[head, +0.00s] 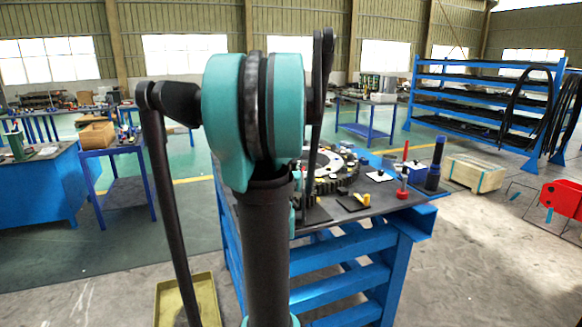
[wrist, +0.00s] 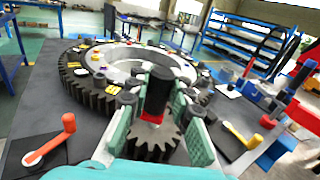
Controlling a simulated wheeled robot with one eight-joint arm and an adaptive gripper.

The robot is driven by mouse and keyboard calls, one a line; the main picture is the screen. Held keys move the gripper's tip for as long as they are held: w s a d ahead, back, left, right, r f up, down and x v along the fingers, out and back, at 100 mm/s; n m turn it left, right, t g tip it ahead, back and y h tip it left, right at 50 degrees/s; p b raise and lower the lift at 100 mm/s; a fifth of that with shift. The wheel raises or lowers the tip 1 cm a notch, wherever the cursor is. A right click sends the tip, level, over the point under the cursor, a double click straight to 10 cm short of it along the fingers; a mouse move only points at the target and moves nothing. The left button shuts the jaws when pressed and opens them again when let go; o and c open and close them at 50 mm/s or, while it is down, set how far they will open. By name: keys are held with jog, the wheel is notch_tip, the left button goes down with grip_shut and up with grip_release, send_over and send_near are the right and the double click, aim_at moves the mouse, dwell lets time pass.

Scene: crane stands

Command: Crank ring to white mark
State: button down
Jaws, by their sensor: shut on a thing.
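The large dark toothed ring (wrist: 88,92) lies flat on the bench, with a pale inner ring and small yellow and white tags on it. A small dark pinion gear (wrist: 150,146) sits at its near edge. Above the pinion stands a dark upright crank handle (wrist: 157,92) with a red band at its foot. My gripper (wrist: 160,88), with teal fingers, is shut on this handle from both sides. In the head view the ring (head: 338,166) shows partly behind my arm, which hides the handle and gripper. I cannot single out the white mark for certain.
An orange lever (wrist: 68,123) stands left of the pinion and a yellow lever (wrist: 254,140) right of it. A red post (head: 404,172) and a dark blue-topped cylinder (head: 435,165) stand at the bench's right side. A blue rack (head: 485,100) and a wooden crate (head: 475,173) are farther off.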

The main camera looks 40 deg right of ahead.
jog(key=shift+s+d+n+t+y, duration=0.55)
jog(key=shift+d+n+t+y, duration=0.3)
jog(key=shift+n+y, duration=0.8)
jog(key=shift+s+d+n+t+y, duration=0.55)
jog(key=shift+d+n+t+y, duration=0.4)
jog(key=shift+y, duration=1.25)
jog(key=shift+s+d+n+t+y, duration=0.65)
jog(key=shift+n+y, duration=0.85)
jog(key=shift+y, duration=0.45)
jog(key=shift+w, duration=0.1)
jog(key=c, duration=1.3)
grip_release()
jog(key=s, duration=1.2)
jog(key=shift+a, duration=0.25)
